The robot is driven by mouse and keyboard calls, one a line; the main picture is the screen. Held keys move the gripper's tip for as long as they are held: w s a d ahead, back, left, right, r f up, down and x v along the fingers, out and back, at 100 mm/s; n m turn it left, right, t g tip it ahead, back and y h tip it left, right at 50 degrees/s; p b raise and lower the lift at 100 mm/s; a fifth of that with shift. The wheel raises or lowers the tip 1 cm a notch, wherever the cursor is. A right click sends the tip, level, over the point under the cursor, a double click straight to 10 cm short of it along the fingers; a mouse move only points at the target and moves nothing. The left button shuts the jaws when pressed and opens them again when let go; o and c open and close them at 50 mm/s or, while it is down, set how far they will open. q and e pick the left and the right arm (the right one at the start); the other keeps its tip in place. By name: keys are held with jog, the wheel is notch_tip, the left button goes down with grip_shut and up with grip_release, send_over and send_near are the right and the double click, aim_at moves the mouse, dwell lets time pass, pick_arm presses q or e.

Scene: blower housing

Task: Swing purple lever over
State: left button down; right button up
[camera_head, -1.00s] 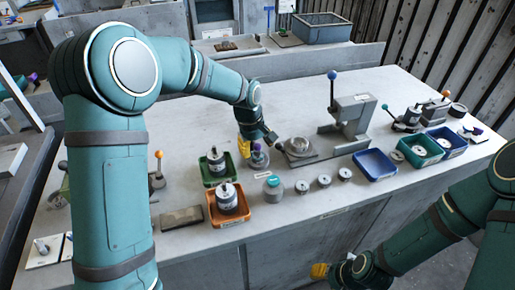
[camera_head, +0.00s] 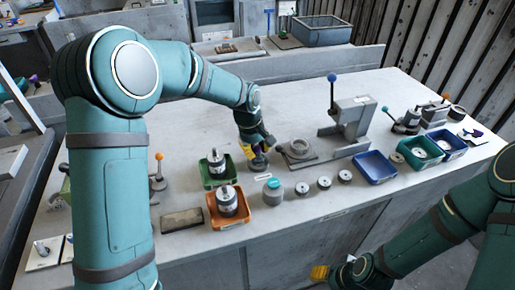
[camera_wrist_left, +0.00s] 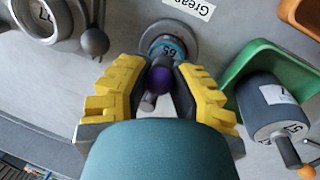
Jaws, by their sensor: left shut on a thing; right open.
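The purple lever's round knob (camera_wrist_left: 160,80) shows in the left wrist view between the yellow fingers of my left gripper (camera_wrist_left: 158,72). Below the knob is a round grey base (camera_wrist_left: 180,40) with a teal ring and a label reading 65. My left gripper is shut on the purple lever. My right gripper (camera_head: 335,272) is open and empty at the bottom, in front of the bench.
A green tray (camera_head: 206,183) and an orange tray (camera_head: 231,223) hold labelled cylinders close by. A grey ring fixture (camera_head: 299,150) and a blue-knobbed press (camera_head: 350,117) stand to the right. A teal-topped pot (camera_head: 273,189) is in front.

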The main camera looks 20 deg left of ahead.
pick_arm(q)
jog(key=m, duration=0.1)
jog(key=a+m+p, duration=0.1)
jog(key=m, duration=0.1)
jog(key=s+a+m+g+p, duration=0.1)
jog(key=m, duration=0.1)
jog(key=shift+a+h, duration=0.15)
jog(key=shift+h, duration=0.15)
jog(key=a+m+p, duration=0.1)
jog(key=m, duration=0.1)
jog(key=m+p, duration=0.1)
jog(key=shift+a+m+g, duration=0.3)
jog(key=shift+a+m, duration=0.1)
jog(key=a+m+p, duration=0.1)
jog(key=m, duration=0.1)
jog(key=w+a+m+p, duration=0.1)
jog(key=m, duration=0.1)
jog(key=shift+g, duration=0.4)
jog(key=shift+w+a+m+g+p, duration=0.15)
jog(key=shift+w+a+m+p, duration=0.15)
jog(key=shift+m, duration=0.55)
jog(key=shift+w+a+m+g+p, duration=0.1)
jog(key=shift+w+a+m+p, duration=0.15)
jog(key=shift+m, duration=0.55)
jog(key=shift+w+a+m+g+p, duration=0.2)
jog(key=shift+a+m+p, duration=0.1)
jog(key=shift+m, duration=0.55)
jog(key=c, duration=0.8)
grip_release()
jog(key=shift+o, duration=0.2)
